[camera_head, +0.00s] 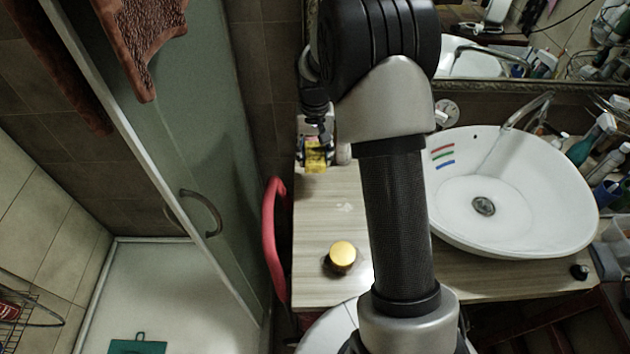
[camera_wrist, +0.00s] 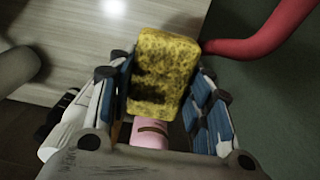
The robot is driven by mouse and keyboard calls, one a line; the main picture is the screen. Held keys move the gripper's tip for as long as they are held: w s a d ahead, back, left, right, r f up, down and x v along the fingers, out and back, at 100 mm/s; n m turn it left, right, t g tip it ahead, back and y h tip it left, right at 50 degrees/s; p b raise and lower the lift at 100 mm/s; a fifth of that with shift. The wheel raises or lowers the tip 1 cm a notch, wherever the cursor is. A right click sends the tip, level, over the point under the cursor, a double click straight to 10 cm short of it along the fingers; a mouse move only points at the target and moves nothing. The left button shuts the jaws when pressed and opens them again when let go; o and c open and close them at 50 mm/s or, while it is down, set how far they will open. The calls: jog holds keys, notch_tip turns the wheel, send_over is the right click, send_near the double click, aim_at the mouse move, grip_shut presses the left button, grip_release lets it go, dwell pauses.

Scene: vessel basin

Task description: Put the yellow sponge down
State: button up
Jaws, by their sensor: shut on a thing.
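The yellow sponge (camera_wrist: 168,62) is a mottled block with a dark patch, gripped between the blue-padded fingers of my gripper (camera_wrist: 160,85) in the wrist view. In the head view the sponge (camera_head: 315,160) is small, below my gripper (camera_head: 316,142), over the far left part of the wood-look countertop (camera_head: 325,210). The countertop (camera_wrist: 60,55) also shows in the wrist view, left of the sponge. I cannot tell how high the sponge is or whether it touches anything.
A pink cylindrical thing (camera_wrist: 150,132) shows between my fingers, below the sponge. A yellow-lidded jar (camera_head: 341,256) stands near the counter's front. A red curved tube (camera_head: 273,235) runs along the left edge. The white basin (camera_head: 510,190) is at right. The counter between sponge and jar looks clear.

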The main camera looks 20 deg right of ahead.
aim_at(315, 184)
notch_tip(315, 184, down, 10)
jog(key=shift+r+b, duration=0.1)
jog(key=shift+b, duration=1.1)
jog(key=shift+f, duration=0.25)
jog(key=o, duration=1)
